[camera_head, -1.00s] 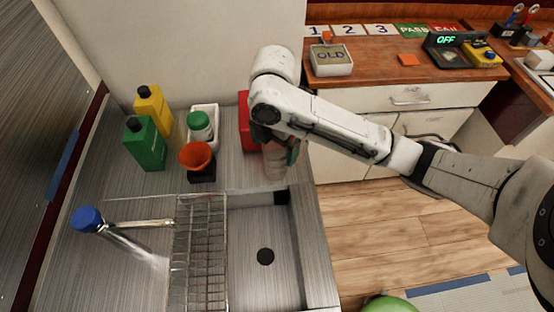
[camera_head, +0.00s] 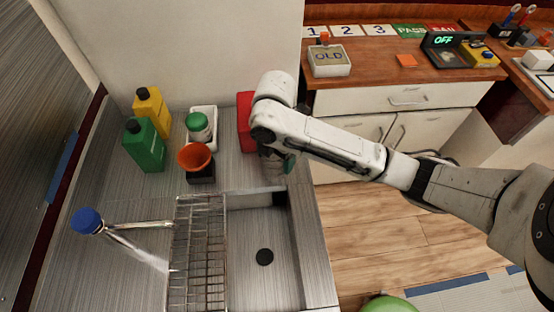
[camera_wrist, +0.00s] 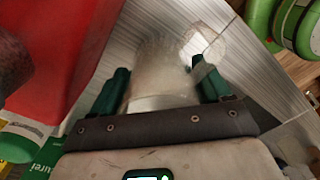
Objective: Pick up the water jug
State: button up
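The water jug (camera_wrist: 165,65) is clear and see-through. In the wrist view it lies between the two green fingers of my gripper (camera_wrist: 160,88), with a finger close on each side. The fingers are apart, and I see no firm contact with the jug. In the head view my gripper (camera_head: 276,163) is low over the counter behind the sink, just in front of the red box (camera_head: 245,118). There the arm hides most of the jug.
The red box (camera_wrist: 50,50) stands close on the left in the wrist view. An orange funnel (camera_head: 195,156), a green bottle (camera_head: 143,147) and a yellow bottle (camera_head: 152,108) stand further left. The sink (camera_head: 262,225) with a wire rack (camera_head: 200,250) is in front.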

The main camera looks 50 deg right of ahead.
jog(key=c, duration=0.5)
jog(key=shift+r, duration=0.1)
jog(key=shift+c, duration=0.3)
jog(key=shift+r, duration=0.5)
notch_tip(320, 180, up, 2)
jog(key=shift+r, duration=0.1)
jog(key=s+d+r+p, duration=0.1)
jog(key=s+r+p, duration=0.4)
jog(key=s+r, duration=0.4)
jog(key=s, duration=0.5)
jog(key=shift+r, duration=0.35)
